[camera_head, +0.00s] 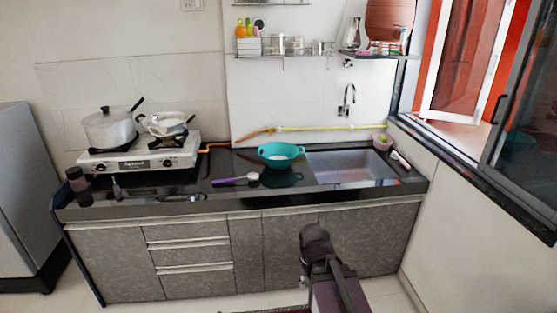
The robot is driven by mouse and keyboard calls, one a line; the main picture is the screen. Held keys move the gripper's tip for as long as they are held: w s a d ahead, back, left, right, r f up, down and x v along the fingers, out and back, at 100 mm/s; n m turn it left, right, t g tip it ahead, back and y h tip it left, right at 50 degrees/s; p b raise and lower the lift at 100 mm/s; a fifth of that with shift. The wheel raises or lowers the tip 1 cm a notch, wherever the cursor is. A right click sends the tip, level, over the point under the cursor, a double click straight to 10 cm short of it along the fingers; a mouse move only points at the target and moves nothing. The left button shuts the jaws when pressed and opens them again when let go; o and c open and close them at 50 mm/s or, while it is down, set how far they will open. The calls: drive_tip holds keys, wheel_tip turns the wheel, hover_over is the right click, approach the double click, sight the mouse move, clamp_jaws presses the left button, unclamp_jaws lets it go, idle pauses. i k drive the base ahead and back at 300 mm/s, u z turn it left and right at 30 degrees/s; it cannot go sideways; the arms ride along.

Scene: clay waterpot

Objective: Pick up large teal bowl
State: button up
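The large teal bowl (281,155) stands upright on the black countertop (230,168), left of the sink. Something pale shows inside it. My arm rises at the bottom, right of the middle, in front of the lower cabinets. The dark end of the arm (316,240) is well below the bowl in the picture and apart from it. I cannot make out the fingers or whether they are open.
A purple-handled spoon (233,180) lies in front of the bowl. The sink (350,168) is at right, under a tap (347,98). A stove (140,155) with a covered pot (109,130) and a pan stands at left. Cabinets (190,255) fill the front below the counter.

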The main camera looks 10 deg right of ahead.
sight(277, 155)
drive_tip(key=k, duration=0.65)
drive_tip(key=u, duration=0.65)
drive_tip(key=i, duration=1.1)
drive_tip(key=u, duration=0.6)
drive_tip(key=i, duration=1)
drive_tip(key=z, duration=0.4)
drive_tip(key=i, duration=0.75)
drive_tip(key=z, duration=0.95)
drive_tip(key=i, duration=0.5)
drive_tip(key=u, duration=0.15)
